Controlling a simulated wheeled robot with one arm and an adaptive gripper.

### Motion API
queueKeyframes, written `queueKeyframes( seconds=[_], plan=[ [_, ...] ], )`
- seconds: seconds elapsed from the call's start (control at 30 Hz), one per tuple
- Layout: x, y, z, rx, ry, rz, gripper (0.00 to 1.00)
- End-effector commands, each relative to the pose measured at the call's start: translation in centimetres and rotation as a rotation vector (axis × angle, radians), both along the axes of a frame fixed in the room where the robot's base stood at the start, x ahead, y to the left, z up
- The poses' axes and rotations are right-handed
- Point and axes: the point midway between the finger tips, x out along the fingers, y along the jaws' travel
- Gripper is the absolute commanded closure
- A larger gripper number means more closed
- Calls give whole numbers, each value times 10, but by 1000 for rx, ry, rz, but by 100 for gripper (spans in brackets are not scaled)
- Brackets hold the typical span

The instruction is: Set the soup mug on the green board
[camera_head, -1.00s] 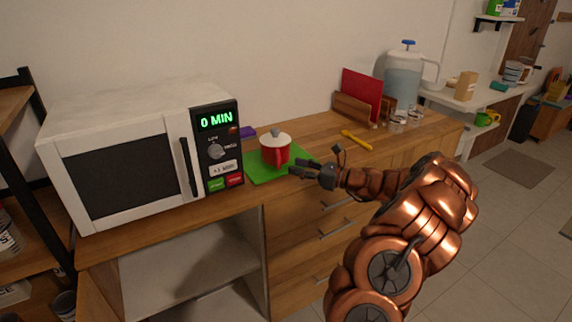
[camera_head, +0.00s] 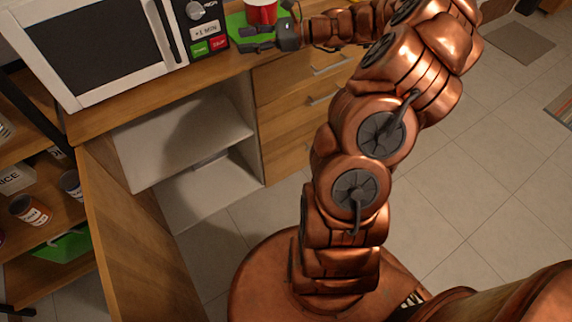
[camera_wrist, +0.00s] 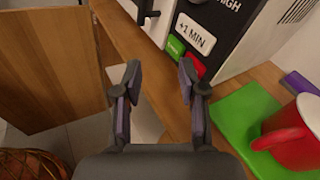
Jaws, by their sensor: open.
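The red soup mug (camera_head: 262,12) stands on the green board (camera_head: 236,20) at the top of the head view, its upper part cut off by the frame. In the wrist view the mug (camera_wrist: 297,138) is at the right edge with its handle towards my gripper, standing on the green board (camera_wrist: 238,118). My gripper (camera_head: 243,38) is open and empty, at the board's front edge, in front of the mug. In the wrist view my gripper (camera_wrist: 160,75) has its fingers apart over the counter edge, pointing towards the microwave's buttons, with the mug outside them.
The white microwave (camera_head: 90,50) stands left of the board. A purple item (camera_wrist: 300,82) lies behind the board. Below the counter are an open cabinet, its open wooden door (camera_head: 140,240), and drawers (camera_head: 290,100). A shelf with cans (camera_head: 30,211) is at far left.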

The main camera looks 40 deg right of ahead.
Motion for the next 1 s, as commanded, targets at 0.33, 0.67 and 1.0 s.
queueKeyframes(
  seconds=[0.33,0.67,1.0],
  plan=[
    [-81,176,7,-395,-107,527,59],
    [-196,244,-18,-756,-223,988,59],
    [-302,228,-45,-1107,-336,1424,59]
  ],
)
